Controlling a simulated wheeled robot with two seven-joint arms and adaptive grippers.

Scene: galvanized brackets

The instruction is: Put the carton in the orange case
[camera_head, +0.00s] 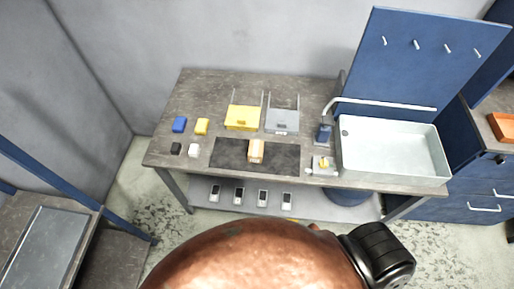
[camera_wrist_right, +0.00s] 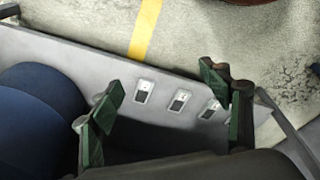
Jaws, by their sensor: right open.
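A small tan carton (camera_head: 256,152) stands on the dark mat on the workbench in the head view. The orange case (camera_head: 502,127) sits on the blue cabinet at the far right and is cut off by the frame edge; its inside is barely visible. My right gripper (camera_wrist_right: 163,85) shows in the wrist view with its two green-padded fingers spread apart and nothing between them. It looks over the bench's lower shelf and the floor, and the carton is not in that view. My left gripper is in neither view.
The workbench (camera_head: 205,95) holds a dark mat (camera_head: 230,153), yellow and grey trays, small blue, yellow, black and white blocks, a tap and a white sink (camera_head: 395,150). The lower shelf (camera_wrist_right: 100,68) carries several small devices. A blue bin (camera_wrist_right: 40,110) stands beside it.

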